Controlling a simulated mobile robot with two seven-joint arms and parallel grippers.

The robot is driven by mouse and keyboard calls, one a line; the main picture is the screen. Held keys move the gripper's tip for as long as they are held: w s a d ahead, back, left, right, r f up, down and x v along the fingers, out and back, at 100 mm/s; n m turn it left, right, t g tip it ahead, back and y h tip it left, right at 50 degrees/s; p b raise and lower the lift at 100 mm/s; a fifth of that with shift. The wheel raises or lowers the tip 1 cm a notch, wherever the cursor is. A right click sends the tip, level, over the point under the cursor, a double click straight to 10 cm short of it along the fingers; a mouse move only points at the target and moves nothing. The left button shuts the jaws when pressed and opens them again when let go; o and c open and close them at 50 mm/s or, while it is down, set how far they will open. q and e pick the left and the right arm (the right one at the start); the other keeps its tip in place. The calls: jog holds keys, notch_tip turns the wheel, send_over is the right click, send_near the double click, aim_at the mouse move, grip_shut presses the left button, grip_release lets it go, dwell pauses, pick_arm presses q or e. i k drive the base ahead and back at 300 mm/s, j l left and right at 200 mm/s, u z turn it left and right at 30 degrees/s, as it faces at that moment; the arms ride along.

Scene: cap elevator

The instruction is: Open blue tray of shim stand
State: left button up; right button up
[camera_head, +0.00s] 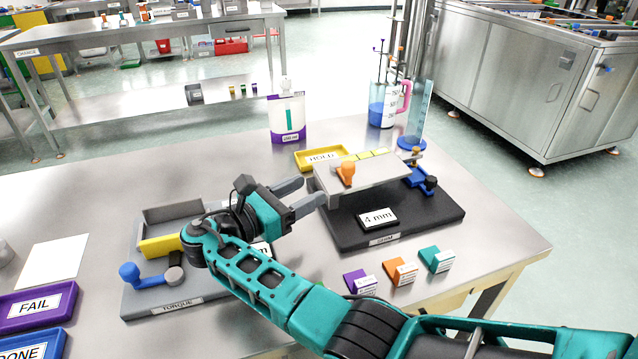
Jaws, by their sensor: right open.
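The shim stand is a black base (440,215) labelled SHIM with a white 4 mm sign (378,218). A raised light grey plate (385,172) sits over it and carries an orange knob (346,172). A blue part (417,178) with a dark knob shows at the stand's right side, partly hidden by the plate; I cannot tell whether it is open. My right gripper (306,192) is open and empty, its grey fingers pointing right towards the plate's left edge. Whether the fingertips touch it is unclear. My left gripper is not in view.
The torque stand (177,305) is partly behind my right arm. A yellow HOLD tray (318,158), a purple-white container (289,120) and a pitcher (383,108) stand behind. FAIL (35,305) and DONE trays are at left.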

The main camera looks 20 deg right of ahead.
aim_at(425, 182)
jog(key=k, duration=1)
